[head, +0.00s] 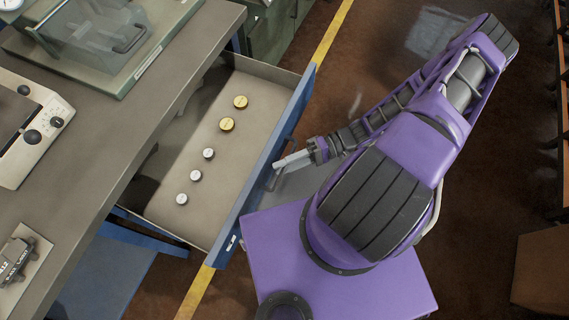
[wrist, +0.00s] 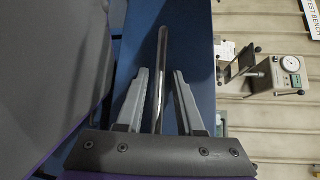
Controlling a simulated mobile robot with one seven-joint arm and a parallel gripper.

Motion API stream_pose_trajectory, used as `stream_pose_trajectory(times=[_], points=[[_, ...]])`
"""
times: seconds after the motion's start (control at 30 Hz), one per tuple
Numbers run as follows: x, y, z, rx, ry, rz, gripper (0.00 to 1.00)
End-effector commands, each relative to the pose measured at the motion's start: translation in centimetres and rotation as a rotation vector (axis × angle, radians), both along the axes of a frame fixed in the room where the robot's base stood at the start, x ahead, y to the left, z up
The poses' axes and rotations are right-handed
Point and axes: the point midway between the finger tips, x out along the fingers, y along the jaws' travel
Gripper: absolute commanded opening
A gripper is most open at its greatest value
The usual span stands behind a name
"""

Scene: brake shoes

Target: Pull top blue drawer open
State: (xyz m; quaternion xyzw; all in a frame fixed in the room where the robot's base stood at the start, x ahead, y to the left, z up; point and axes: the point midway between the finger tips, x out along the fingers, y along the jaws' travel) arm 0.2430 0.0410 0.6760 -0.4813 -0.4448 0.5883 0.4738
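The top blue drawer (head: 262,160) stands pulled well out from under the workbench. Its blue front faces my arm and shows in the wrist view (wrist: 198,40). A dark bar handle (head: 283,160) is on that front. My gripper (head: 280,164) is at the handle. In the wrist view the handle bar (wrist: 160,75) runs between my two fingers (wrist: 160,85), with a visible gap on each side. The fingers are open around the bar. Two brass-coloured discs (head: 227,124) and several silver ones (head: 195,175) lie on the drawer floor.
The grey workbench top (head: 85,120) carries a cream-coloured device (head: 30,125) and a clear box (head: 95,35). A yellow line (head: 332,32) runs along the brown floor. A brown box (head: 540,270) stands at the lower right.

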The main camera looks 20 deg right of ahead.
Motion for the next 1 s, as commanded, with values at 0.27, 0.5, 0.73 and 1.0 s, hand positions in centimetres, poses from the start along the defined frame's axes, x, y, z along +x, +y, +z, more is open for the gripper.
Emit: stream_pose_trajectory(times=[0.27,0.5,0.73,1.0], points=[[0.0,0.0,0.0,0.0,0.001,0.0,0.45],[0.0,-0.2,0.0,-0.001,0.001,0.0,0.45],[0.3,-3.4,0.3,-0.005,-0.001,-0.002,0.45],[0.9,-10.0,1.2,-0.005,-0.001,-0.003,0.45]])
